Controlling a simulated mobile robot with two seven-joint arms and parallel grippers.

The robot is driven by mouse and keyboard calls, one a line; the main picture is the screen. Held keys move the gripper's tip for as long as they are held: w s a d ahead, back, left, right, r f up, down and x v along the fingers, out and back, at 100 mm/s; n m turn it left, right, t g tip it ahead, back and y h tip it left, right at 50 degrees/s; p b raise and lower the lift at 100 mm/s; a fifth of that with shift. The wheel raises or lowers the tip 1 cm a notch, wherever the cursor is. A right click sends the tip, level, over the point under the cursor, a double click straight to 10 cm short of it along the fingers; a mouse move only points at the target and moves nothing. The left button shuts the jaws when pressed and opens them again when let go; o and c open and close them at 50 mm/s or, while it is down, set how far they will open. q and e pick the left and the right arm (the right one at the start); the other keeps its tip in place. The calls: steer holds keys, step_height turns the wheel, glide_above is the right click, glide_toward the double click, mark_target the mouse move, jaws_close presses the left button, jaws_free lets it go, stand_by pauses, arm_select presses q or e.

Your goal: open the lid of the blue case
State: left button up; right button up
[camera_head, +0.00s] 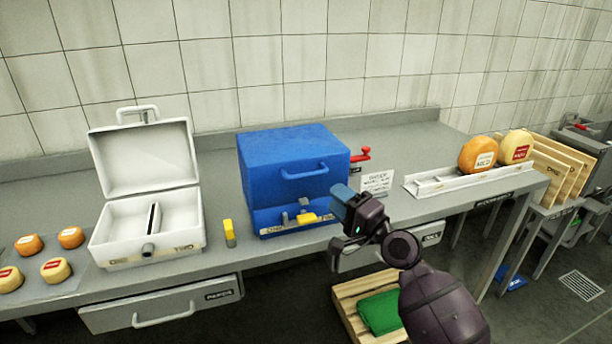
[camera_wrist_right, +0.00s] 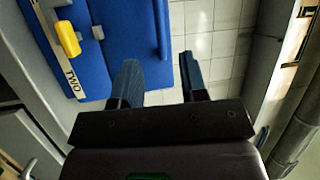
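The blue case (camera_head: 290,170) stands shut on the grey counter, with its lid down. A blue handle (camera_head: 307,173) is on the lid's front. A yellow latch piece (camera_head: 308,218) and small grey parts are at its front, above a label strip. In the right wrist view, the case (camera_wrist_right: 118,25) fills the upper left, with the yellow piece (camera_wrist_right: 67,38) and the word TWO. My right gripper (camera_head: 345,207) is just right of the case's front right corner. Its fingers (camera_wrist_right: 160,75) are apart with nothing between them. My left gripper is out of view.
An open white case (camera_head: 150,170) stands to the left. A yellow and grey block (camera_head: 229,233) stands between the cases. A small sign (camera_head: 377,183) and a red handle (camera_head: 361,155) are right of the blue case. Cheese wheels sit at both counter ends.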

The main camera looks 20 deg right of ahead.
mark_target(306, 175)
steer(key=shift+m, duration=0.3)
steer(key=x, duration=1.1)
steer(key=shift+f, duration=0.1)
steer(key=shift+c, duration=0.2)
jaws_close()
